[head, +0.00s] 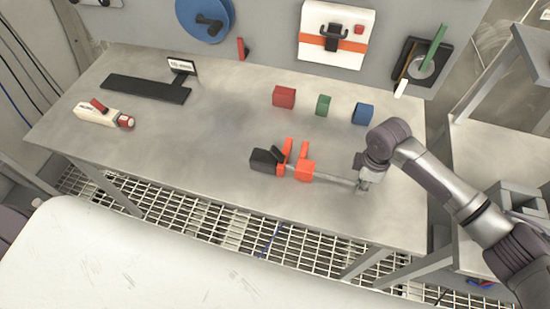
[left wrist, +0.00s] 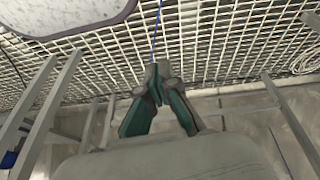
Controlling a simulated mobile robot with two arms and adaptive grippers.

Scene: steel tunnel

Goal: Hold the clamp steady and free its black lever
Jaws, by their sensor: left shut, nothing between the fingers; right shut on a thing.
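The clamp (head: 304,170) lies on the steel table, with orange jaws, a black grip (head: 264,161) at its left end and a grey bar running right. A small black piece that looks like the lever (head: 278,154) stands by the grip; its exact position is too small to tell. My right gripper (head: 358,185) is shut on the right end of the clamp's bar, low at the table. My left gripper (left wrist: 154,85) is shut and empty in the left wrist view, over the floor grating, away from the clamp. It does not show in the head view.
Red (head: 284,97), green (head: 324,105) and blue (head: 363,114) blocks stand behind the clamp. A black stand (head: 146,89) and a white-and-red tool (head: 103,114) lie at left. The table (head: 215,150) is clear between them and the clamp. Floor grating (head: 225,225) lies below its front edge.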

